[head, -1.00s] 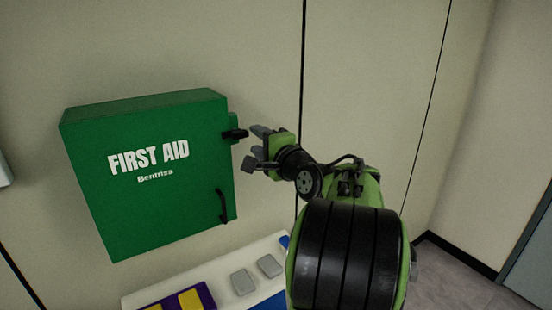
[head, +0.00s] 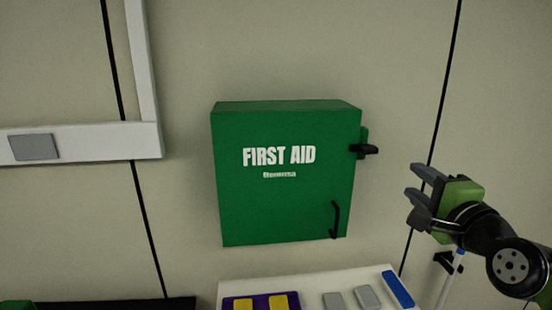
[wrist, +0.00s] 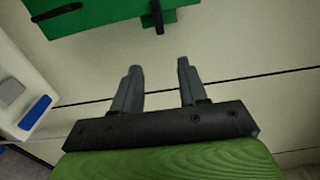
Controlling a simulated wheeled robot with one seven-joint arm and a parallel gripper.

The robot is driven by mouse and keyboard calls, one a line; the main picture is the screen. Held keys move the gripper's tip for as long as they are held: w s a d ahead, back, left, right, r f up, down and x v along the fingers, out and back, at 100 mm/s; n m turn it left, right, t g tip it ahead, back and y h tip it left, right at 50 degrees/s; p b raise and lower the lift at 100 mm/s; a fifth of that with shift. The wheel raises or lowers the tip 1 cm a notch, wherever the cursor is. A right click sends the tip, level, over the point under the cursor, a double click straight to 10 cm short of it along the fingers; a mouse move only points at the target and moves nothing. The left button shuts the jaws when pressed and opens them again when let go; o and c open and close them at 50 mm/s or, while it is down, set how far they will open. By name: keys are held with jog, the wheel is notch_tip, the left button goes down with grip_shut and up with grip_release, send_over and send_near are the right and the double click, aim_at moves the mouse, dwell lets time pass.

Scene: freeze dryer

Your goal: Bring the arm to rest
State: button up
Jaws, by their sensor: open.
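My gripper (head: 420,193) is at the right of the head view, in front of the wall and to the right of the green first aid box. It is open and empty, its fingers apart and touching nothing. In the wrist view my gripper (wrist: 157,82) shows two grey fingers with a clear gap and bare wall beyond. The rest of my arm runs off the right edge of the head view.
The green first aid box (head: 280,190) hangs shut on the wall, with a black latch (head: 364,149) at its right side. Below it is a white surface (head: 300,288) with yellow, grey and blue pieces. A white frame (head: 95,142) is at the upper left.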

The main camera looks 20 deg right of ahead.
jog(key=w+a+f+n+g+y+b, duration=0.1)
jog(key=w+a+f+n+g+y, duration=0.15)
jog(key=a+f+n, duration=0.55)
jog(key=w+a+f+n+g+y, duration=0.1)
jog(key=a+f+n+g+y, duration=0.2)
jog(key=a, duration=0.8)
jog(key=s+a+f+n+g, duration=0.3)
jog(key=s+a+f+n, duration=0.1)
jog(key=s+f+n, duration=0.1)
jog(key=s+a+f+n+g, duration=0.3)
jog(key=s+a+f+n, duration=0.1)
jog(key=s, duration=0.5)
notch_tip(320, 180, down, 3)
jog(key=shift+a+r+n+b, duration=0.15)
jog(key=shift+a+n+b, duration=0.25)
jog(key=shift+n, duration=0.3)
jog(key=shift+d+h, duration=0.1)
jog(key=shift+h, duration=0.15)
